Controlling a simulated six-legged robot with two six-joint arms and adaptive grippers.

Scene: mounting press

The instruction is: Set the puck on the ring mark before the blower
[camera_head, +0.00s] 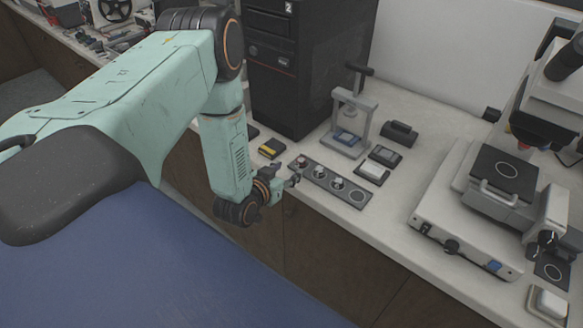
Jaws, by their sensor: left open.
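A dark strip (345,189) on the bench carries several small pucks in a row, among them a reddish-topped one (302,162) at its left end and pale ones (337,183) further along. A ring mark shows bare at the strip's right end. My left gripper (295,179) is small in view, open, beside the strip's left end; I cannot tell whether it touches anything. Another ring mark is on a dark plate (552,271) at the right, and one on the dark top (492,168) of a white device. I cannot tell which thing is the blower. My right gripper is not in view.
A small press frame (351,123) stands behind the strip, beside a black tower (298,70). Small boxes (372,172) lie right of the strip. The white device (440,216) and a microscope (550,88) fill the right. Bare bench lies between strip and device.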

